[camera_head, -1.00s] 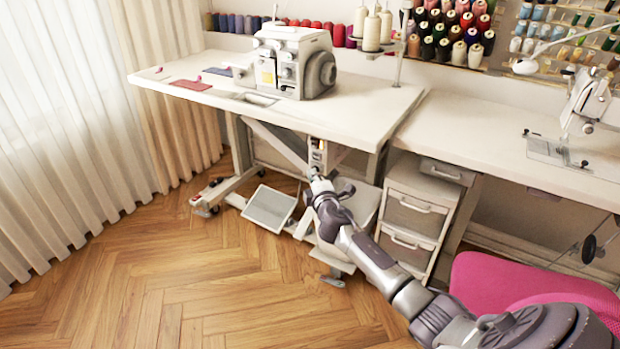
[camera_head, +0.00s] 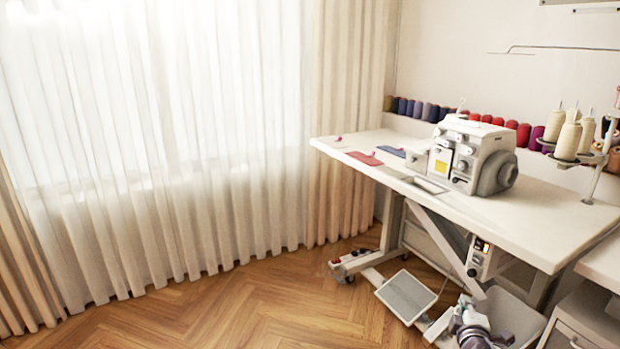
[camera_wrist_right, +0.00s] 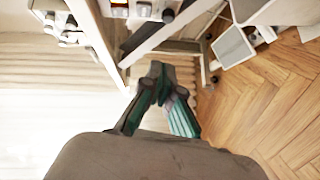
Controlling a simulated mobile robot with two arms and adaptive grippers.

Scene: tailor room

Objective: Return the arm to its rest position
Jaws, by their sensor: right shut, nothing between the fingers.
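My right gripper (camera_head: 468,308) shows at the bottom right of the head view, below the sewing table (camera_head: 560,235), with only its end and wrist in frame. It is in front of the table's base frame and below a small switch box (camera_head: 479,258). In the right wrist view the gripper's dark and green fingers (camera_wrist_right: 160,72) come together at the tips, shut and empty. The rest of my right arm is cut off by the frame edge. My left gripper is not in view.
An overlock machine (camera_head: 473,153) and flat fabric pieces (camera_head: 365,158) are on the table. A foot pedal (camera_head: 405,296) is near the gripper. A drawer cabinet (camera_head: 580,325) stands at the right. Curtains (camera_head: 150,150) hang at the left; the wooden floor (camera_head: 250,305) before them is clear.

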